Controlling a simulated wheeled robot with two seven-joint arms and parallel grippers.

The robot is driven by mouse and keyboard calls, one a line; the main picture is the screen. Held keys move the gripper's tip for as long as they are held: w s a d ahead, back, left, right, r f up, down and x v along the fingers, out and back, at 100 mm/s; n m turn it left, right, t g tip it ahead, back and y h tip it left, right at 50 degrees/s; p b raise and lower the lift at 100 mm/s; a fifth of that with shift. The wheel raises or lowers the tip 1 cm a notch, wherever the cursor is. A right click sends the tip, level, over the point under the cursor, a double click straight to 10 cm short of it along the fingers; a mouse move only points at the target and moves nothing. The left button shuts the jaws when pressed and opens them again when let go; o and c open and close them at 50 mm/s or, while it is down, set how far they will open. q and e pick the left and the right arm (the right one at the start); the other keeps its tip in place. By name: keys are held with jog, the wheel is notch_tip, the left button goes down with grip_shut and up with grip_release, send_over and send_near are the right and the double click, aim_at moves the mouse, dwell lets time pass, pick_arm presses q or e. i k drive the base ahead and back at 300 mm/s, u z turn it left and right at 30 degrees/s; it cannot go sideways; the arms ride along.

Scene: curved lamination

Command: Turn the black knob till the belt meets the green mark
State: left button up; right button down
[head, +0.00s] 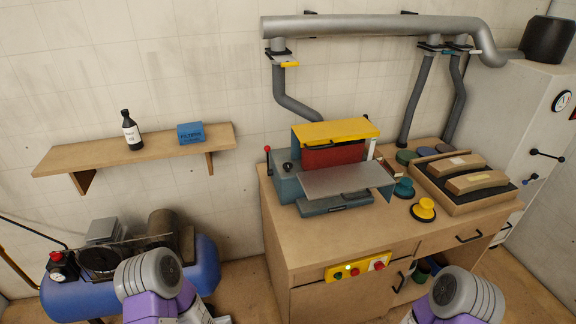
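A bench sander with a yellow top cover (335,131), a red front part (334,157) and a grey metal table (345,181) stands on a wooden cabinet. A small black knob (288,167) sits on the left of its blue-grey housing. The red part may be the belt, but I cannot tell. No green mark can be made out on the sander. Rounded grey and purple links of both my arms show at the bottom edge, well short of the sander. Neither gripper shows.
A red-tipped lever (268,149) stands left of the knob. A yellow button panel (358,267) is on the cabinet front. Teal (404,188) and yellow (424,209) round pads and a tray (461,206) of curved wooden pieces lie right. A blue compressor (205,265) stands left.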

aim_at(287, 167)
jog(key=z, duration=1.6)
jog(key=i, duration=0.7)
jog(key=u, duration=0.9)
